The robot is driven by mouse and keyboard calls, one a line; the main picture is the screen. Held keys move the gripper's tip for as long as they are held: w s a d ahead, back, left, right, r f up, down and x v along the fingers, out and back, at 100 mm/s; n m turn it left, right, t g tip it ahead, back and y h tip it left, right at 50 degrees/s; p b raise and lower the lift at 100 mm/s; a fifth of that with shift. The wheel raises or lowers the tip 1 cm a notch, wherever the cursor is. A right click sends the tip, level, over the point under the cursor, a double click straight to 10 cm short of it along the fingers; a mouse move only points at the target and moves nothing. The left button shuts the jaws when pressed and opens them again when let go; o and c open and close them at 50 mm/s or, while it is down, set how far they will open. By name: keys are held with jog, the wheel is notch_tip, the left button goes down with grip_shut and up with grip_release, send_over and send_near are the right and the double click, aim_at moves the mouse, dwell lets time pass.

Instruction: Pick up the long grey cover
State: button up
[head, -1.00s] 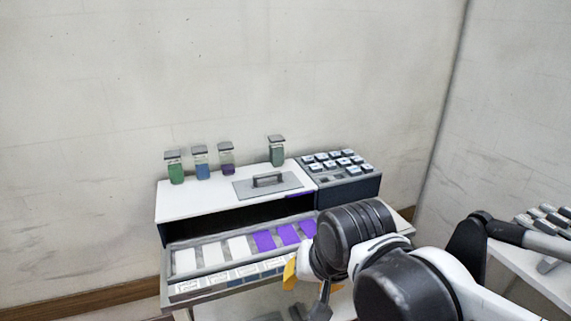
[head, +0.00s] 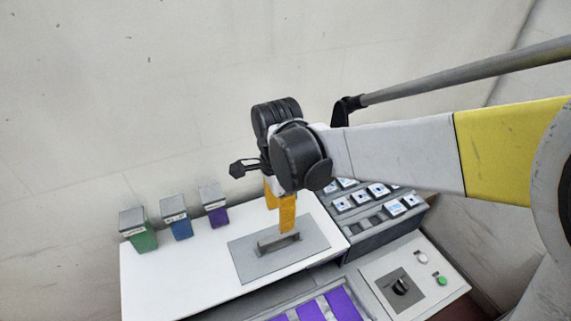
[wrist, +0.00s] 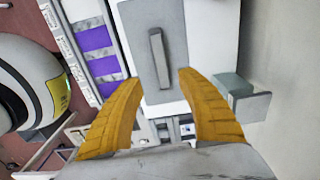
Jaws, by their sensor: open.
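The long grey cover (head: 287,257) is a flat grey plate with a raised bar handle (head: 278,243). It lies on the white top of the tunnel (head: 185,275). The plate also shows in the wrist view (wrist: 135,38), with its handle (wrist: 160,58) between the line of my fingers. My gripper (head: 283,225) has yellow fingers and is above the cover, close over the handle in the head view. In the wrist view my gripper (wrist: 158,80) is open and empty, its fingertips spread to either side of the handle's near end. I cannot tell the exact height gap.
Green, blue (head: 177,227) and purple jars with grey lids stand left on the tunnel top. Another greenish jar (wrist: 232,88) is close to my right finger in the wrist view. A dark rack (head: 362,205) and a knob panel (head: 400,285) are right. Purple pieces (head: 312,310) lie in front.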

send_over(279, 236)
jog(key=f, duration=0.2)
jog(key=f+b, duration=0.1)
jog(key=f, duration=0.1)
jog(key=shift+s+d+f, duration=0.1)
jog(key=shift+s+d, duration=0.05)
jog(key=shift+s, duration=0.1)
jog(key=f, duration=0.1)
jog(key=f+b, duration=0.1)
jog(key=f, duration=0.3)
jog(key=shift+w+a+f+b, duration=0.2)
jog(key=shift+w+f+b, duration=0.05)
jog(key=shift+b, duration=0.05)
grip_shut()
